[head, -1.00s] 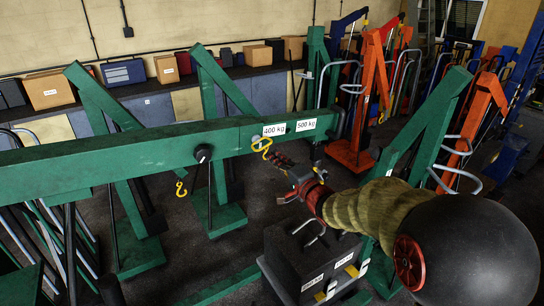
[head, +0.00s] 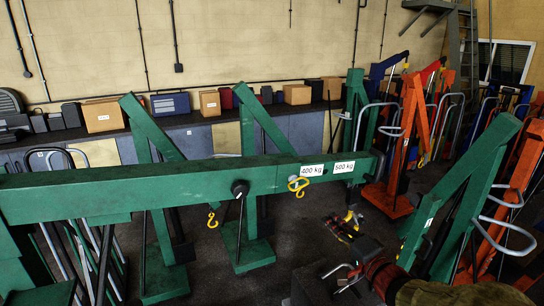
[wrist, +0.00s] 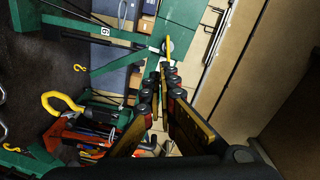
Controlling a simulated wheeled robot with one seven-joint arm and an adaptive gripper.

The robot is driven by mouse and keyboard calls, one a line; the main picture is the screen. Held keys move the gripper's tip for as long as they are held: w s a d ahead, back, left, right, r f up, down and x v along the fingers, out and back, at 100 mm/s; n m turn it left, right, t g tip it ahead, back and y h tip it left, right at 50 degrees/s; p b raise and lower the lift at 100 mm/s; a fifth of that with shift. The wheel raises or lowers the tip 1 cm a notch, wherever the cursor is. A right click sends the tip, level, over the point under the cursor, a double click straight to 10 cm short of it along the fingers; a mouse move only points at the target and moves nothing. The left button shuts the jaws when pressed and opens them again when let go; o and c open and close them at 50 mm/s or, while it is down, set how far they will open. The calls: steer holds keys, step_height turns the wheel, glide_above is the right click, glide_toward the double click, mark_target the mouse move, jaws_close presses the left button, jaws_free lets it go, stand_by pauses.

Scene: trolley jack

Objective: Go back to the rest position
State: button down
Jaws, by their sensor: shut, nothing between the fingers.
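My forearm runs off the lower right of the head view.
A dark block with a metal handle (head: 340,272) is beside my arm, mostly cut off. Green crane posts (head: 455,200) and an orange crane (head: 412,150) stand at the right. Boxes line a shelf (head: 200,118) at the back. Dark floor shows between the posts.

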steer(key=s+d+f+n+g+h, duration=0.25)
steer(key=d+f+h, duration=0.25)
steer(key=d+f, duration=0.4)
steer(key=s+d+f+n+g+h+b, duration=0.3)
steer(key=s+f+g, duration=0.2)
steer(key=s+f, duration=0.25)
steer(key=s+a+f+n+g+y+b, duration=0.1)
steer(key=s+a+f+n+b, duration=0.1)
steer(key=s+a+b, duration=0.3)
steer(key=s+a+f+n+g+y+b, duration=0.1)
steer(key=s+a+f+n+b, duration=0.1)
steer(key=s+a+f+b, duration=0.3)
steer(key=s+a+f+n+g+b, duration=0.1)
steer(key=s+a+f+b, duration=0.3)
steer(key=s+b, duration=0.6)
steer(key=shift+s+a+n+g+y+b, duration=0.35)
steer(key=shift+s+a+n+y, duration=0.15)
steer(key=shift+a, duration=0.3)
